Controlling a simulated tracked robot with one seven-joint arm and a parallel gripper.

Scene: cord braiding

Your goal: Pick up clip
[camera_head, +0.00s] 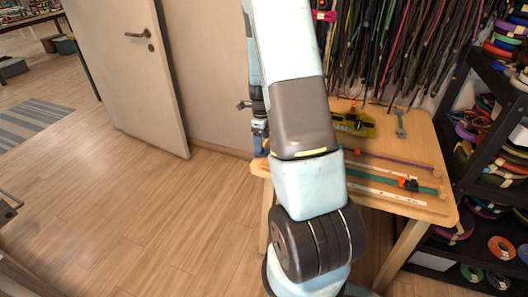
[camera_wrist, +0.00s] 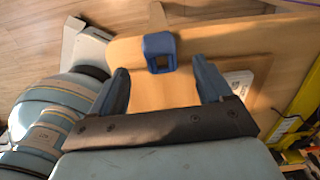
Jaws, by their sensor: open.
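A dark blue clip (camera_wrist: 159,46) with a square opening lies near the edge of the wooden table (camera_wrist: 225,40) in the wrist view. My gripper (camera_wrist: 160,78) is open and empty. Its two blue fingers point toward the clip, which appears between and slightly beyond the fingertips, apart from both. I cannot tell the height gap. In the head view my arm covers the left part of the table, and I cannot make out this clip there.
On the table (camera_head: 432,150) lie a purple cord (camera_head: 390,160), a teal cord (camera_head: 375,179) with a black and orange piece (camera_head: 408,185), and a yellow-green tool (camera_head: 352,122). A black shelf (camera_head: 487,125) stands at right. Cords hang behind. A white door (camera_head: 120,60) and open floor are left.

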